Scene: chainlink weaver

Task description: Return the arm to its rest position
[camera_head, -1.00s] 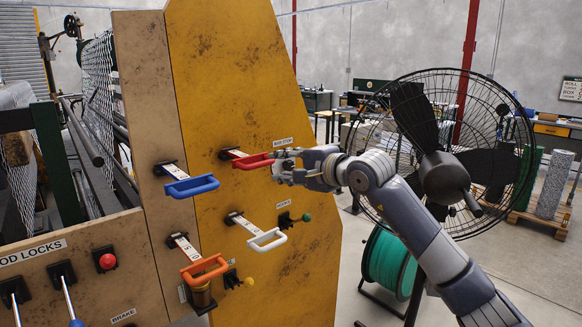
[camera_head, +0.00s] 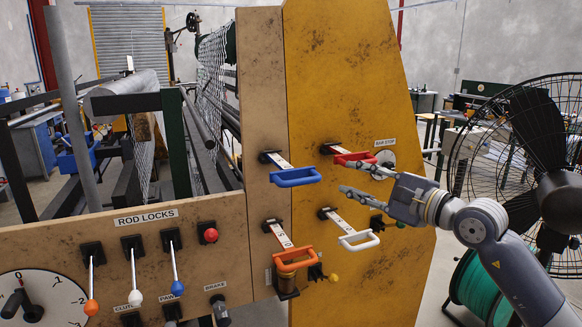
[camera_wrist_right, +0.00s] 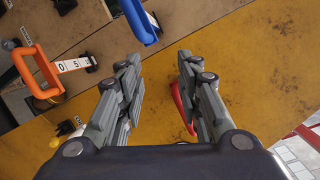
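My right gripper (camera_head: 343,176) is open and empty in the head view, its two fingers pointing left in front of the yellow panel. It shows open in the right wrist view too (camera_wrist_right: 158,64). My right arm reaches in from the lower right. The red handle (camera_head: 356,157) by the bar stop label is just above the upper finger in the head view. In the wrist view the red handle (camera_wrist_right: 181,104) is partly hidden behind the right-hand finger; I cannot tell whether they touch. My left gripper is not in view.
Blue (camera_head: 296,177), orange (camera_head: 296,258) and white (camera_head: 359,240) handles stick out of the panels nearby. A large caged fan (camera_head: 538,130) stands close to my right arm, above a green reel (camera_head: 477,285). A rod locks panel (camera_head: 60,240) with several levers is at left.

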